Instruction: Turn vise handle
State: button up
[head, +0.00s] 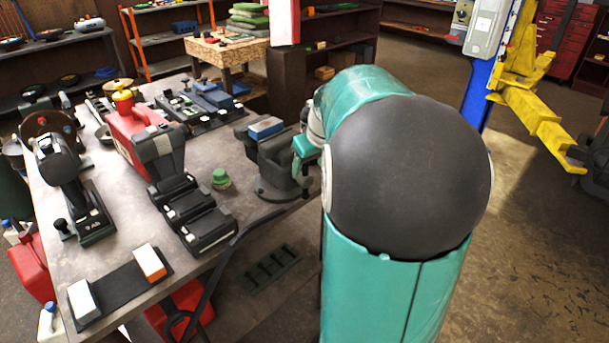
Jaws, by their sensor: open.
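A dark grey bench vise (281,170) stands on its round base at the right edge of the workbench. A blue block with a pale edge (265,127) sits at its jaws; I cannot tell whether it is clamped. My gripper (304,155) is at the right side of the vise, partly hidden by my own teal and black arm. It is open, and its teal end appears close against the vise's right side. I cannot make out the vise handle; the gripper and arm cover that area. Contact between gripper and handle cannot be told.
The grey workbench (215,245) holds battery tools, chargers, a red tool (135,130) and a small green-topped knob (221,179) left of the vise. A yellow lift arm (535,112) with a blue post stands at right. Open floor lies right of my arm.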

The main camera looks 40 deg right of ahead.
aim_at(307, 170)
jog(key=x, duration=0.5)
jog(key=shift+f, duration=0.2)
jog(key=c, duration=1)
